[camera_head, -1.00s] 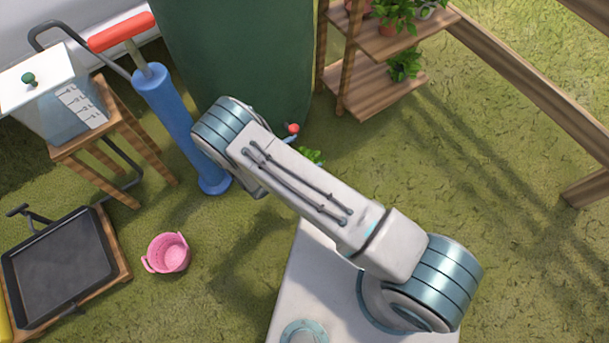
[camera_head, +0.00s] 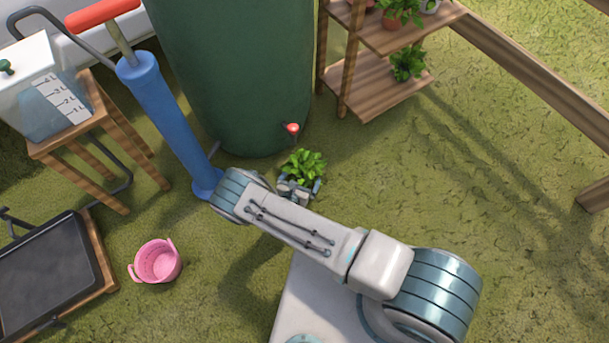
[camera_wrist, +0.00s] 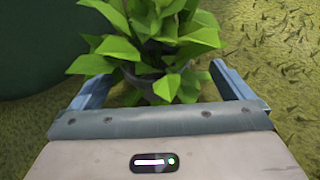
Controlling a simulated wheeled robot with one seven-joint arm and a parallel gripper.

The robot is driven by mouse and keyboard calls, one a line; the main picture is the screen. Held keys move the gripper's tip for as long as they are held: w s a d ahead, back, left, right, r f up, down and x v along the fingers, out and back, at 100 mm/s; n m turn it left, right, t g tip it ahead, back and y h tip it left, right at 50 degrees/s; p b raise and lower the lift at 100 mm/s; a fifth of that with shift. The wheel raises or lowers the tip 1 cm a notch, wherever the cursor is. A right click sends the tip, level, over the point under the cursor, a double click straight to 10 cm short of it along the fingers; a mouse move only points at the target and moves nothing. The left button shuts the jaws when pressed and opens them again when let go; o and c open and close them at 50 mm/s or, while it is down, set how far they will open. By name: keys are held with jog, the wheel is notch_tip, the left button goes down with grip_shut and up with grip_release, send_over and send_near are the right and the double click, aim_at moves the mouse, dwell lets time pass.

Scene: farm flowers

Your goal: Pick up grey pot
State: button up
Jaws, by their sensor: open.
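A leafy green plant (camera_head: 303,165) in a grey pot (camera_wrist: 147,76) stands on the grass in front of the green barrel. In the wrist view, leaves hide most of the pot and only part of its grey rim and side shows. My gripper (camera_head: 300,187) is open at the plant's near side in the head view. In the wrist view, the two blue-grey fingers of my gripper (camera_wrist: 162,82) lie left and right of the pot and leaves. Whether either finger touches the pot cannot be told.
The green barrel (camera_head: 230,70) with a red tap (camera_head: 292,128) stands just behind the plant. A blue pump (camera_head: 165,115) is to the left. A pink basket (camera_head: 157,262) lies on the grass. A wooden plant shelf (camera_head: 375,85) stands at the back right. Grass to the right is open.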

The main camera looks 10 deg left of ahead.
aim_at(304, 170)
jog(key=b+x, duration=0.2)
jog(key=x, duration=0.1)
jog(key=b+x, duration=0.1)
jog(key=x, duration=0.1)
jog(key=shift+a, duration=0.35)
jog(key=shift+w, duration=0.35)
jog(key=c, duration=1.2)
